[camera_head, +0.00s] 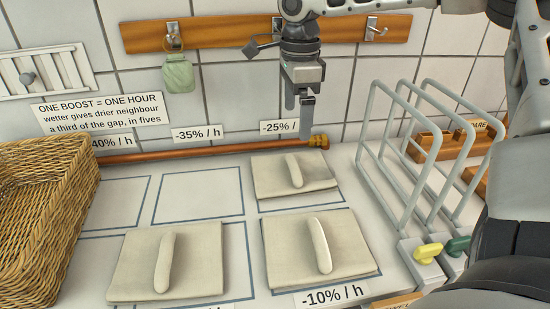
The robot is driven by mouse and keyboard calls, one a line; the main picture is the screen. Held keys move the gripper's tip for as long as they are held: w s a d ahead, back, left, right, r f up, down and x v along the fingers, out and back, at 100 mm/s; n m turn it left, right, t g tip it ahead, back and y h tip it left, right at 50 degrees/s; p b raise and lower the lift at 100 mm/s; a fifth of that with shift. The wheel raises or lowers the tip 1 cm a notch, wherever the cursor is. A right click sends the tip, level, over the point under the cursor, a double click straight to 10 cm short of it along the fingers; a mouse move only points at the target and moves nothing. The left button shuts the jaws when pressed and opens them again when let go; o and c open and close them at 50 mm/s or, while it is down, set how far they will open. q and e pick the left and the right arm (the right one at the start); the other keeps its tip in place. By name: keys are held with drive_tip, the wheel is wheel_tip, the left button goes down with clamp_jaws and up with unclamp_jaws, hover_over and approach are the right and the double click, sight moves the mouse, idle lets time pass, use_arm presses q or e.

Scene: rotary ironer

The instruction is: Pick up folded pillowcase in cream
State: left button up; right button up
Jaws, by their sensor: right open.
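Three flat cream folded cloths lie on the counter, each with a raised pale grip along its top. One is at the back right (270,181), one at the front right (286,257) and one at the front left (130,265). I cannot tell which is the folded pillowcase. My right gripper (299,104) points down, open and empty, in front of the wall tiles. In the picture it is above the back right cloth and apart from it. My left gripper is not in view.
A wicker basket (82,180) stands at the left. A copper pipe (220,149) runs along the wall. A green item (178,75) hangs from a hook rail (225,31). One outlined space (198,192) is bare.

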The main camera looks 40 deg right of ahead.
hover_over(294, 164)
wheel_tip(294, 164, down, 6)
drive_tip(key=shift+d+f, duration=0.1)
drive_tip(key=shift+a+f+p, duration=0.2)
drive_tip(key=shift+f+p, duration=0.15)
drive_tip(key=shift+f, duration=2.4)
drive_tip(key=c, duration=0.9)
